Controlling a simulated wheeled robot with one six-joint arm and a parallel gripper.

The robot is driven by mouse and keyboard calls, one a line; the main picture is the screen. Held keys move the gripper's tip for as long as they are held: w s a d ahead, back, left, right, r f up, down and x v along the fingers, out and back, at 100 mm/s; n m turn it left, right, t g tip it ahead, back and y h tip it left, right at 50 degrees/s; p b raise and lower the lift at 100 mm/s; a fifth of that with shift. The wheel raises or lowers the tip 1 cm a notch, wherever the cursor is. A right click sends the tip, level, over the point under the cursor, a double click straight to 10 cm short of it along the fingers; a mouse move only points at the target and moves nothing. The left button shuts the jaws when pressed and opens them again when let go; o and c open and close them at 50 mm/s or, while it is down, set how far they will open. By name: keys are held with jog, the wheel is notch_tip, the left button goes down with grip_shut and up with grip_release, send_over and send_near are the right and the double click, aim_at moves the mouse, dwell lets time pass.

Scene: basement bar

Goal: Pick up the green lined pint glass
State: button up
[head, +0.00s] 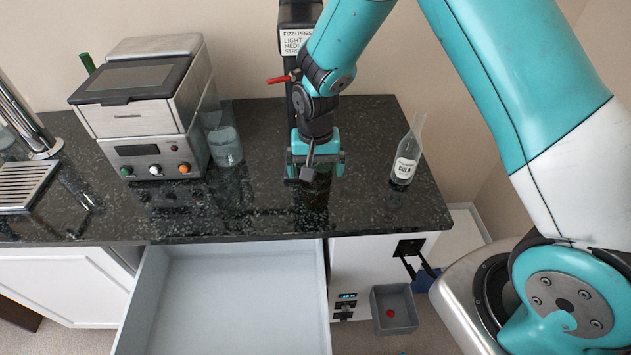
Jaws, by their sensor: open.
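My gripper (314,172) hangs over the middle of the counter, pointing down, open, with nothing visibly held. I cannot make out a green lined pint glass for sure. A clear glass vessel (224,146) stands upright on the counter to the left of my gripper, against the right side of the steel machine. No green lines show on it at this size. The counter just below and behind my gripper is partly hidden by the gripper and its dark reflection.
The steel machine (144,112) stands at the back left of the dark counter (260,222). A cola bottle (405,158) stands right of my gripper. A black dispenser (299,38) rises behind my arm. An open, empty drawer (225,298) juts out below. A drip tray (22,186) lies far left.

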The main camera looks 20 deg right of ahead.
jog(key=shift+f, duration=0.1)
jog(key=c, duration=1.4)
jog(key=shift+c, duration=0.6)
